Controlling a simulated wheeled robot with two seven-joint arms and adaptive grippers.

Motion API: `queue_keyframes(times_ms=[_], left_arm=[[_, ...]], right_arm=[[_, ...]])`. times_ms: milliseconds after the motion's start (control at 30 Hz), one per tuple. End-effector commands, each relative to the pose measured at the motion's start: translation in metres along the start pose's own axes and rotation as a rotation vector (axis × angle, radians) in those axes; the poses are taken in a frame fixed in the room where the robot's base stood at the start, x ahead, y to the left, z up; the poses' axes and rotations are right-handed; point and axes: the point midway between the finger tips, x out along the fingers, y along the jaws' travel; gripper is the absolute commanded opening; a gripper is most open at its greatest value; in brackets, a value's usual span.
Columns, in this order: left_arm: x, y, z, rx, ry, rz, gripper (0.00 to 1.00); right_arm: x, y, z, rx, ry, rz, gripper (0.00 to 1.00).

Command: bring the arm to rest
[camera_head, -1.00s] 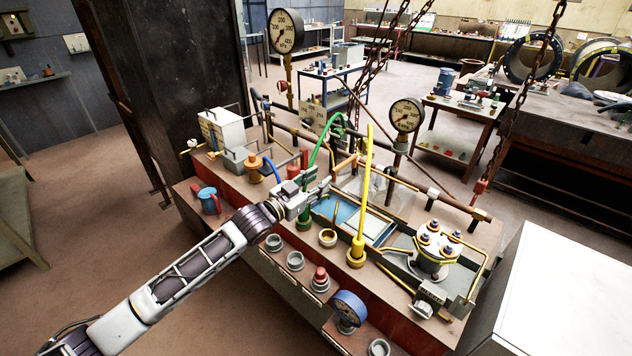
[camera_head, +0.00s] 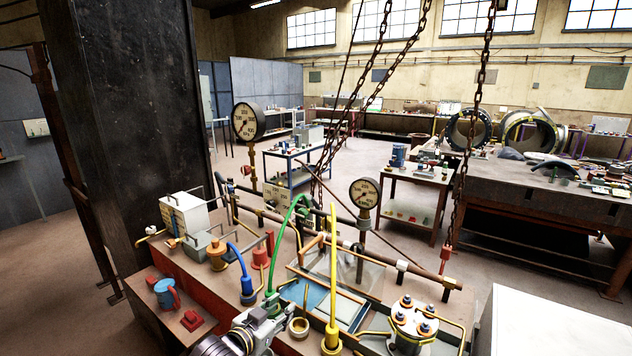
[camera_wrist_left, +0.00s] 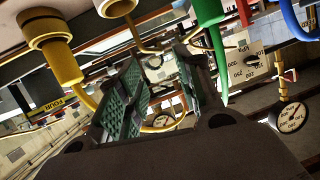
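My left gripper (camera_head: 266,322) is at the bottom edge of the head view, in front of the workbench's cable plugs; most of its arm is out of the picture. In the left wrist view its two green-padded fingers (camera_wrist_left: 158,92) stand apart with nothing between them, so it is open and empty. The green plug (camera_head: 270,303) and blue plug (camera_head: 248,290) stand just behind it in the head view. A yellow plug (camera_head: 331,340) stands to its right. My right gripper is in neither view.
A blue jug (camera_head: 167,292) and a red block (camera_head: 192,320) are left of the gripper. Pressure gauges (camera_head: 365,193), pipes and hanging chains (camera_head: 478,110) rise behind. A white-topped surface (camera_head: 560,318) is at the lower right. Open floor lies beyond the bench.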

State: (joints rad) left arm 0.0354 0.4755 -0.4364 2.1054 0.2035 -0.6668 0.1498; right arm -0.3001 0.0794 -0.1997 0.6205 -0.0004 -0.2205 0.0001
Motion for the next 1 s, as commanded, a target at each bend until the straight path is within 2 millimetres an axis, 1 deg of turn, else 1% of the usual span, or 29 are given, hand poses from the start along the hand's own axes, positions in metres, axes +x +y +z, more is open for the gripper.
queue_keyframes(times_ms=[33,267,467,500,667,800,900,1000], left_arm=[[-0.006,0.003,0.011,-0.015,-0.036,-0.007,0.35],[-0.035,0.01,0.056,-0.065,-0.203,-0.047,0.35],[-0.068,0.013,0.097,-0.111,-0.358,-0.082,0.35],[-0.076,0.014,0.105,-0.121,-0.392,-0.088,0.35],[-0.109,0.016,0.137,-0.163,-0.523,-0.114,0.35],[-0.141,0.019,0.164,-0.199,-0.643,-0.136,0.35],[-0.162,0.021,0.179,-0.222,-0.715,-0.147,0.35],[-0.178,0.022,0.189,-0.237,-0.768,-0.155,0.35]], right_arm=[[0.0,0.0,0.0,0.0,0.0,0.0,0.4],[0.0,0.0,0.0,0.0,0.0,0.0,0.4],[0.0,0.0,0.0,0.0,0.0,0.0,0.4],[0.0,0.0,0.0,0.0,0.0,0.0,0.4],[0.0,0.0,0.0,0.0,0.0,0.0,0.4],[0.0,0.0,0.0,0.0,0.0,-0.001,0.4],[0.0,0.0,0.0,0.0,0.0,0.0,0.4],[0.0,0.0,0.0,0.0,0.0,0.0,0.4]])
